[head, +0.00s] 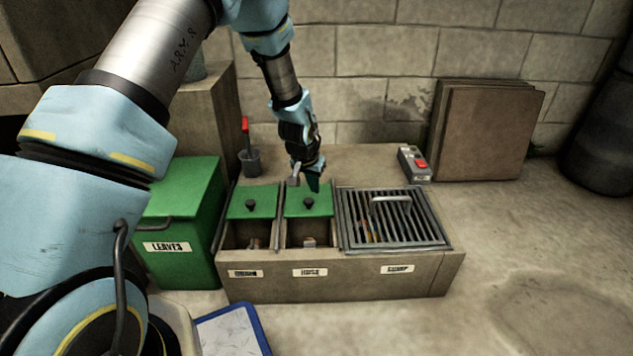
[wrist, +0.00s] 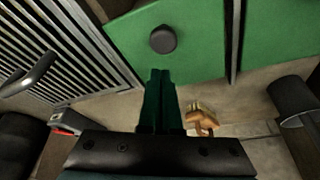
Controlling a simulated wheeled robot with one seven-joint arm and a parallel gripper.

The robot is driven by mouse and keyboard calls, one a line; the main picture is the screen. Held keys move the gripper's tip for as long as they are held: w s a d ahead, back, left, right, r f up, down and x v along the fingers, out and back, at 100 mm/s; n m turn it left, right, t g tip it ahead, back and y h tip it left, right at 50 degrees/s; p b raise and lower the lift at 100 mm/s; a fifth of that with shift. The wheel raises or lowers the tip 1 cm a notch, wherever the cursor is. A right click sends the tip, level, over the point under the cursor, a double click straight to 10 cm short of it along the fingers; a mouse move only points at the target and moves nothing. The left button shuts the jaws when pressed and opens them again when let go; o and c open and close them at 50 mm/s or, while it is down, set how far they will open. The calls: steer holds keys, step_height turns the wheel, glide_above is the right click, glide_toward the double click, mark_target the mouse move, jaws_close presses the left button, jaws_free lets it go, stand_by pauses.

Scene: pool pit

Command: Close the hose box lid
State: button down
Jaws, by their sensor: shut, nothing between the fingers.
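The hose box is the middle compartment of a low bin, with a label reading HOSE (head: 310,272). Its green lid (head: 309,206) with a dark round knob covers the back part, and the front part stands open. The lid also shows in the wrist view (wrist: 200,55), with its knob near the top. My gripper (head: 313,186) is above the rear of this lid, pointing down. Its dark green fingers (wrist: 160,95) are together and empty, at the lid's rear edge behind the knob. I cannot tell whether they touch the lid.
A matching green lid (head: 252,206) half covers the left compartment. A slatted grate (head: 383,228) covers the right one. A green leaves bin (head: 186,215) stands at the left. Behind are a cup with a red-handled tool (head: 249,162) and a red-button box (head: 414,163). Floor at right is clear.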

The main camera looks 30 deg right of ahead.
steer(key=shift+s+a+f, duration=0.15)
steer(key=shift+s+a, duration=0.3)
steer(key=shift+a, duration=0.15)
steer(key=shift+s, duration=0.1)
steer(key=s+a+p, duration=0.3)
steer(key=s+a, duration=0.2)
steer(key=s, duration=0.5)
steer(key=shift+s, duration=0.25)
